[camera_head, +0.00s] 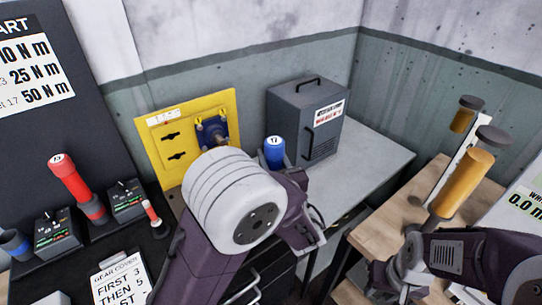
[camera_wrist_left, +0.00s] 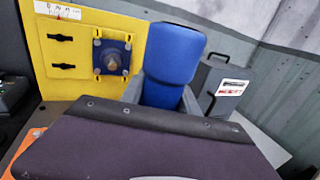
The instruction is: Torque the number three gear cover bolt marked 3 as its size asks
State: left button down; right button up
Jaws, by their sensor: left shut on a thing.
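A blue gear cover (camera_head: 212,130) with several bolts sits on the yellow panel (camera_head: 150,124); it also shows in the left wrist view (camera_wrist_left: 112,58). I cannot read a 3 on any bolt. My left gripper (camera_wrist_left: 168,98) is shut on a blue tool (camera_wrist_left: 174,52), whose top reads 17 in the head view (camera_head: 274,150). It is upright, to the right of the cover and apart from it. The arm hides its lower part. My right gripper (camera_head: 392,280) is low at the right; its finger opening is unclear.
A chart (camera_head: 35,72) lists 10, 25 and 50 N m. A red tool (camera_head: 70,178) and display boxes (camera_head: 55,230) stand at left, above a gear cover card (camera_head: 120,278). A grey case (camera_head: 305,115) stands at the back. Yellow-handled cylinders (camera_head: 463,182) stand at right.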

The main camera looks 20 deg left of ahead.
aim_at(271, 141)
pick_arm(q)
jog(key=shift+r, duration=0.1)
dwell(0.4)
jog(key=shift+r+p, duration=2.15)
jog(key=shift+r, duration=0.35)
jog(key=shift+f, duration=0.1)
